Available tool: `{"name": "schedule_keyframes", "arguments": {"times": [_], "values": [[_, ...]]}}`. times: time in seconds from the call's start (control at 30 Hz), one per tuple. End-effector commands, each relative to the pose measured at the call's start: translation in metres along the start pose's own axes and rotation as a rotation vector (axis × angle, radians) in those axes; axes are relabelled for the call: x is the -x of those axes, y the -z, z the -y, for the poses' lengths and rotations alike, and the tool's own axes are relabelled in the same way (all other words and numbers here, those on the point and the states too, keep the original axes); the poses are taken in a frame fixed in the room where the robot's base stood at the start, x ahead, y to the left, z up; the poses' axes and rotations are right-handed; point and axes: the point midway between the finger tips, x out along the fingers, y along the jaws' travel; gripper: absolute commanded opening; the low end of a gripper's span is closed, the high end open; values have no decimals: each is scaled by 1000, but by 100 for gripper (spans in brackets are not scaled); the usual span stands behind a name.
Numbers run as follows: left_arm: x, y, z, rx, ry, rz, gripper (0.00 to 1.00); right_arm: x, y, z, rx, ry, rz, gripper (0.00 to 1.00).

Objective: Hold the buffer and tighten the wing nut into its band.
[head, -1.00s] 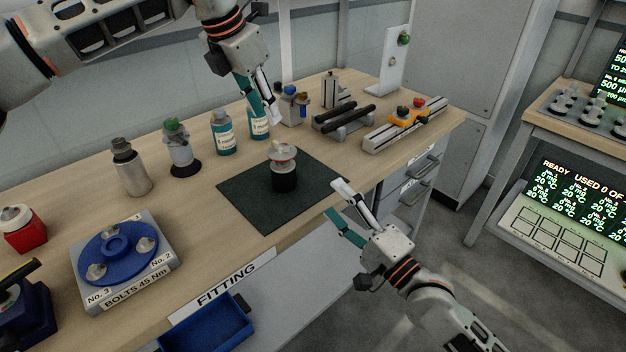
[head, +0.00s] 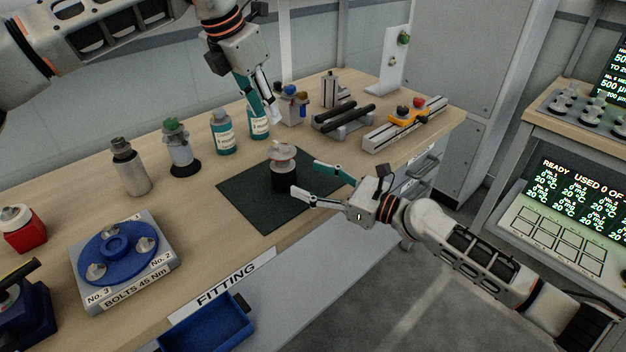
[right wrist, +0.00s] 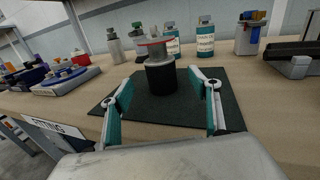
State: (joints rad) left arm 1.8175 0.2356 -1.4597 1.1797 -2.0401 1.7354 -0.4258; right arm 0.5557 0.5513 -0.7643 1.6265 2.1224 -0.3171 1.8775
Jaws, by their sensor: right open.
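The buffer (head: 284,180) stands upright on the dark mat (head: 252,208). Its lower body is black, with a pale metal top and a reddish part there; I take the metal piece on top (head: 282,150) for the wing nut, but its details are too small to tell. In the right wrist view the buffer (right wrist: 160,78) stands ahead, between the spread fingers. My right gripper (head: 304,180) is open, just right of the buffer, its fingers pointing at it and apart from it. My left gripper (head: 262,104) is higher, behind the buffer near the teal-labelled bottles; its finger gap is unclear.
Bottles, including a teal one (head: 222,134), stand behind the mat. A blue bolt disc (head: 118,262) sits at the left. A black-barred rack (head: 342,122) and a rail with an orange clamp (head: 404,128) are at the back right. A blue bin (head: 205,328) hangs below the front edge.

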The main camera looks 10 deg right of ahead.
Motion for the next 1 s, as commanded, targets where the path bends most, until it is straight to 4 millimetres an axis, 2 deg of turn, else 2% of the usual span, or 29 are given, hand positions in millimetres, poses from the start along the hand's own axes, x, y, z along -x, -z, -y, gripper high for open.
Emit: {"name": "schedule_keyframes", "arguments": {"times": [0.23, 0.5, 0.7, 1.0], "values": [[0, 0, 0, 0, 0, 0, 28, -12, 0, 2, -48, -14, -2, 62], [0, 0, 0, 0, 0, 0, 28, -51, 0, 0, -45, -14, -1, 62], [0, 0, 0, 0, 0, 0, 28, -72, 1, 1, -45, -13, -2, 62], [0, 0, 0, 0, 0, 0, 28, -79, 1, 1, -44, -13, -3, 62]]}}
